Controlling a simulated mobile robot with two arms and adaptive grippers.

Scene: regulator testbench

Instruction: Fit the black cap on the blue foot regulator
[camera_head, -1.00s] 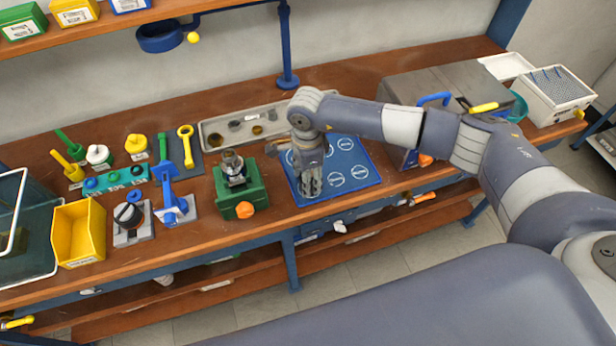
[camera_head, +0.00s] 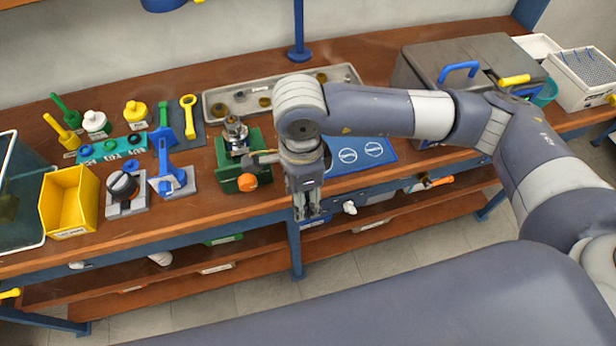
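My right gripper (camera_head: 308,212) points down by the front edge of the bench, right of the green vise. Its fingertips look a little apart, with nothing seen between them. A small metal regulator body (camera_head: 235,132) stands upright in the green vise (camera_head: 243,170), which has an orange knob. I cannot tell whether its foot is blue. A round black cap-like part (camera_head: 122,184) sits on a grey plate at the left, beside a blue fixture (camera_head: 167,165). I cannot tell for certain whether it is the task's cap. My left gripper is out of view.
A blue mat (camera_head: 375,152) with white circles lies partly behind my arm. A metal tray (camera_head: 220,107) with small parts is at the back. A yellow bin (camera_head: 70,200), a teal holder (camera_head: 112,148) and coloured tools stand left. A grey case (camera_head: 425,75) stands right.

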